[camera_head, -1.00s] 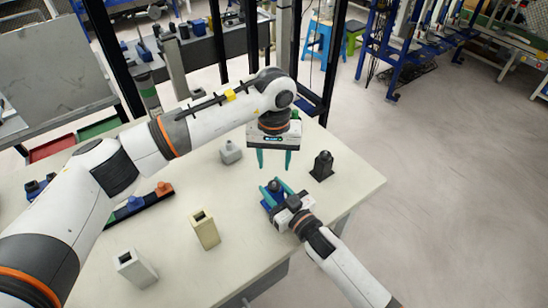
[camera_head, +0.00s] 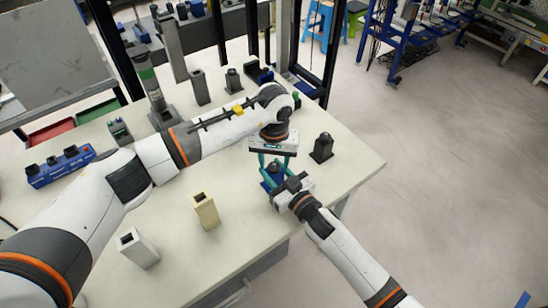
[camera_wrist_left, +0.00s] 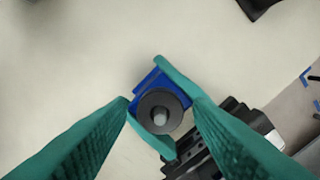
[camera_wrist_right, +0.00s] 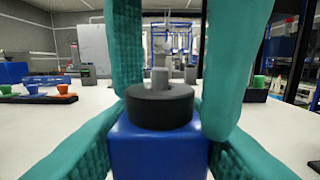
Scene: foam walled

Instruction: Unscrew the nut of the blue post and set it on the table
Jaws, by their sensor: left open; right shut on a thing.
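The blue post (camera_head: 269,183) stands near the table's right front part, partly hidden by my grippers. A thick round black nut (camera_wrist_left: 161,111) sits on its top, with a grey bolt end standing up through it. The right wrist view shows the nut (camera_wrist_right: 160,106) above the square blue body (camera_wrist_right: 158,150). My right gripper (camera_wrist_right: 158,158) is shut on the blue post, one finger on each side below the nut. My left gripper (camera_wrist_left: 161,112) points down from above and is open. Its fingers are on either side of the nut; contact cannot be told.
A black post (camera_head: 321,148) stands to the right, a yellowish post (camera_head: 205,211) and a white post (camera_head: 137,248) to the left. A blue block with black knobs (camera_head: 60,166) lies at far left. Several dark and grey fixtures stand at the back. The table's front edge is close by.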

